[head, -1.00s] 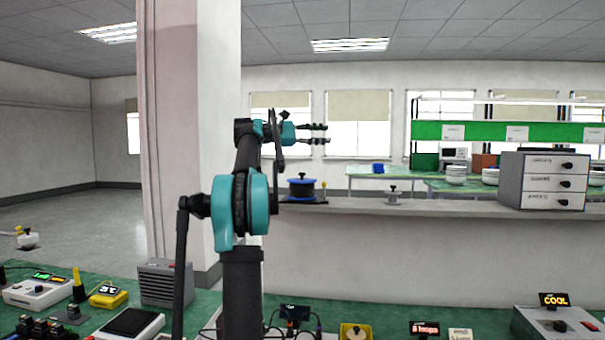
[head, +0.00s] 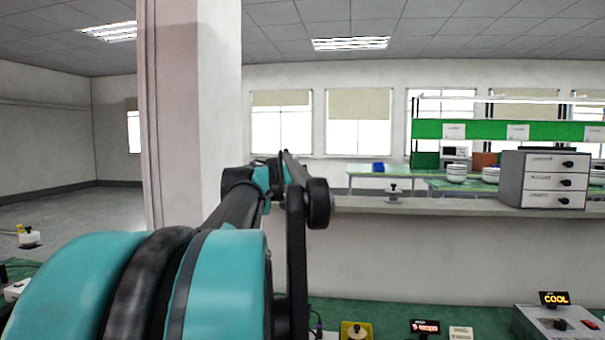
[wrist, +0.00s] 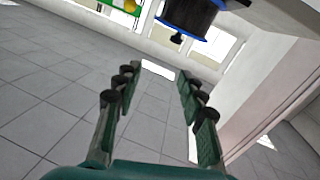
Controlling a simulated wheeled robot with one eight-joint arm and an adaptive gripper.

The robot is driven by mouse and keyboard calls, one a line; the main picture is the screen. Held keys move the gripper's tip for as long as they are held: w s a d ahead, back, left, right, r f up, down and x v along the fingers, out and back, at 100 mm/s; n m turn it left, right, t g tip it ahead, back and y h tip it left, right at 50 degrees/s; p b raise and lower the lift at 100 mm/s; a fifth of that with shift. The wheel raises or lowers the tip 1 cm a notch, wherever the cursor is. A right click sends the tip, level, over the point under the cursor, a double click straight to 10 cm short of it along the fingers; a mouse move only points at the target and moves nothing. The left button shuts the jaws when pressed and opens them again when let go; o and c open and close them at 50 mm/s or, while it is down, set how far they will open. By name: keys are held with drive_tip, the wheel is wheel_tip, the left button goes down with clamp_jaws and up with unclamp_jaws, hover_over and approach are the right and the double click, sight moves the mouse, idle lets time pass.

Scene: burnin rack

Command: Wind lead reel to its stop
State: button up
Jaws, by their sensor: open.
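The lead reel (wrist: 192,14), a black drum with blue rims, shows at the top of the wrist view, cut off by the frame edge. Its small black crank knob (wrist: 178,38) sticks out toward the bottom of that picture. My gripper (wrist: 157,72) is open, with nothing between its fingers. The reel lies beyond the fingertips and a little to the right in the wrist view, apart from them. In the head view my arm hides the reel and most of the gripper.
A pale ledge (head: 440,206) runs across the head view, bearing a small knobbed fixture (head: 393,192) and a grey drawer cabinet (head: 543,180). A green bench below holds a yellow box (head: 355,331) and a device reading COOL (head: 555,320). A pillar (head: 190,110) stands left.

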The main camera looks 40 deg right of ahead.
sight(303, 183)
drive_tip(key=shift+m+t+y, duration=0.4)
drive_tip(key=shift+m+t, duration=0.1)
drive_tip(key=shift+m, duration=0.1)
drive_tip(key=x, duration=0.5)
drive_tip(key=f+x, duration=0.1)
drive_tip(key=x, duration=0.4)
drive_tip(key=w+f+x, duration=0.1)
drive_tip(key=x, duration=0.4)
drive_tip(key=shift+a, duration=0.3)
clamp_jaws()
